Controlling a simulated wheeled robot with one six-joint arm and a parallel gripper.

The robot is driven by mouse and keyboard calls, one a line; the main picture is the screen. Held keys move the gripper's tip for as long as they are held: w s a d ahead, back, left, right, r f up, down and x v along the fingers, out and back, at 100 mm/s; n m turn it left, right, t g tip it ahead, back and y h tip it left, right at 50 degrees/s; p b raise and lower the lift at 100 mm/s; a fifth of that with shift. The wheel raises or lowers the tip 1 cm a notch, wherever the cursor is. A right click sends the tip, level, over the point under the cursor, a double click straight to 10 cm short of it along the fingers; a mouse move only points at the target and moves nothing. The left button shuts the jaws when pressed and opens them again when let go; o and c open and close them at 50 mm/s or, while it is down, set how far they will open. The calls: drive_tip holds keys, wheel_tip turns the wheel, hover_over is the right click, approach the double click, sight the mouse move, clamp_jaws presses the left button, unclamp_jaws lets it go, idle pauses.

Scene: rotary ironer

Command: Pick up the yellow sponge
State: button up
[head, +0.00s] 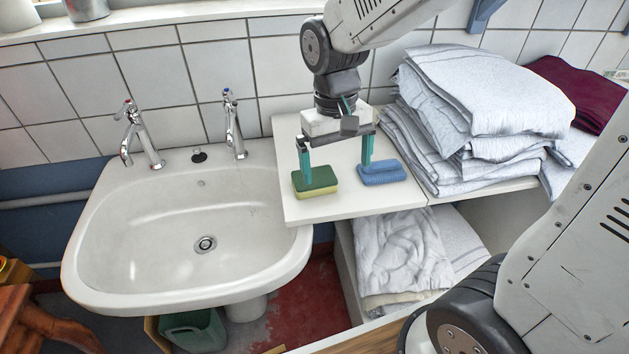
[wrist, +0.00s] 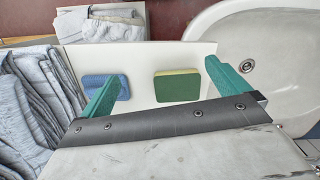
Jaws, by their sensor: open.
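The sponge with a green top and yellow lower layer (head: 315,183) lies flat on the white counter, near its left edge by the sink. It also shows in the wrist view (wrist: 178,86), between the fingers and closer to the right one. A blue sponge (head: 382,173) lies to its right on the counter; in the wrist view it (wrist: 95,88) is partly behind the left finger. My gripper (head: 337,168) points down over the counter, open and empty, its teal fingers spread wide. In the head view, one fingertip overlaps each sponge; I cannot tell whether they touch.
A white sink (head: 140,250) with two taps adjoins the counter (head: 300,212) on the left. Stacked folded towels (head: 480,95) stand close on the right. A tiled wall is behind. Between the sponges the counter is bare.

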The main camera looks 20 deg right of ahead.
drive_tip(key=m+t, duration=0.1)
hover_over(314, 176)
drive_tip(key=shift+s+a+f, duration=0.1)
drive_tip(key=shift+s+f, duration=0.05)
drive_tip(key=shift+f, duration=0.35)
drive_tip(key=shift+s+a+f, duration=0.1)
drive_tip(key=shift+s+f, duration=0.05)
drive_tip(key=shift+f, duration=0.5)
drive_tip(key=f, duration=0.7)
drive_tip(key=shift+w+d+f, duration=0.2)
drive_tip(key=shift+w, duration=0.05)
drive_tip(key=c, duration=0.8)
